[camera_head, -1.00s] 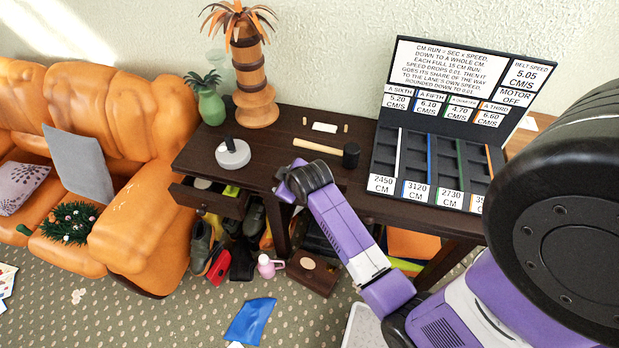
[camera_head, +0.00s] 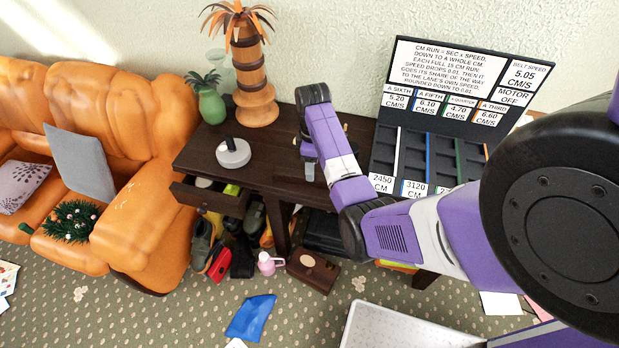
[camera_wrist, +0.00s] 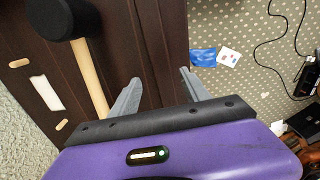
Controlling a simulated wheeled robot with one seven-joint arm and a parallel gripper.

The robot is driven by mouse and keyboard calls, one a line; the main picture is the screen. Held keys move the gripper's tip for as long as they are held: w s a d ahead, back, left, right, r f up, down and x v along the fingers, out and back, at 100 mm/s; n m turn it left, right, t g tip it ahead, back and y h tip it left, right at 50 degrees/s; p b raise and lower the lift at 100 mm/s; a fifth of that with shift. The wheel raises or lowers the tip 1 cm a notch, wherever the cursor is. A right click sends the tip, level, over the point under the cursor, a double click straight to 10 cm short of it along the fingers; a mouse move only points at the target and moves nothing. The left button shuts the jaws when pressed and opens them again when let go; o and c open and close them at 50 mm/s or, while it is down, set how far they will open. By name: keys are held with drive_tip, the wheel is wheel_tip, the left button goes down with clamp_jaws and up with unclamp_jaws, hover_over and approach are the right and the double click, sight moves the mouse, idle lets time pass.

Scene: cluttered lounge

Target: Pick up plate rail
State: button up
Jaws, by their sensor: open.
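No thing in view is clearly recognisable as a plate rail. In the wrist view a white flat strip (camera_wrist: 46,92) lies on the dark table between two small wooden pegs, one at the upper left (camera_wrist: 19,63) and one below (camera_wrist: 61,125). A mallet with black head (camera_wrist: 62,18) and pale handle (camera_wrist: 90,75) lies between the strip and my gripper (camera_wrist: 160,77). My gripper is open and empty, its fingers over the table's edge region. In the head view my gripper (camera_head: 309,172) is above the table, and my arm hides the mallet and strip.
An open drawer (camera_head: 207,197) juts out at the left. Shoes and boxes crowd underneath.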

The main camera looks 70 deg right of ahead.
drive_tip(key=shift+w+a+f+p, duration=0.1)
drive_tip(key=shift+f+p, duration=0.05)
drive_tip(key=shift+f, duration=0.65)
drive_tip(key=shift+w+a+f+p, duration=0.1)
drive_tip(key=shift+w+f, duration=0.05)
drive_tip(key=shift+f, duration=0.6)
drive_tip(key=shift+w+a+f+p, duration=0.1)
drive_tip(key=shift+f+p, duration=0.05)
drive_tip(key=shift+f, duration=0.65)
clamp_jaws()
